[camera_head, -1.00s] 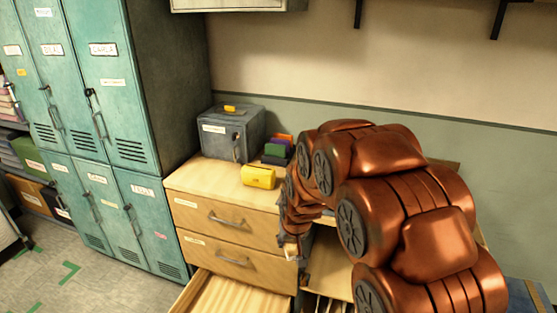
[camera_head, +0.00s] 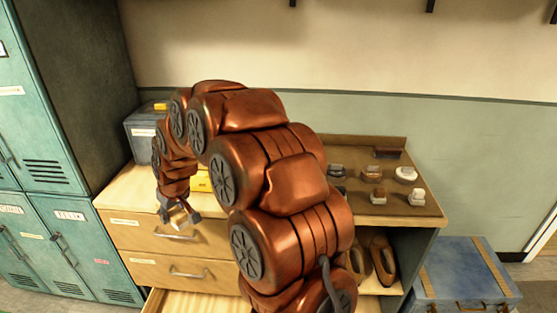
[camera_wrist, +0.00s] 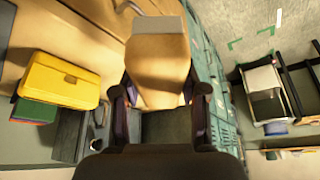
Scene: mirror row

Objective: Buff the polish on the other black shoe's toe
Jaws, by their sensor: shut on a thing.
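My gripper (camera_head: 180,218) is in front of the cabinet's upper drawer. In the wrist view my gripper (camera_wrist: 158,100) is shut on a tan block with a pale grey end (camera_wrist: 160,60); I cannot tell exactly what it is. No black shoe can be made out. A pair of brown shoes (camera_head: 382,262) stands in the open shelf under the counter, partly hidden by my arm.
A dark brown mat (camera_head: 395,207) on the counter bears several brushes and small items. A yellow box (camera_wrist: 62,80) and a grey metal box (camera_head: 143,132) are on the left. A lower drawer (camera_head: 190,303) is open. A blue chest (camera_head: 465,270) stands at right.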

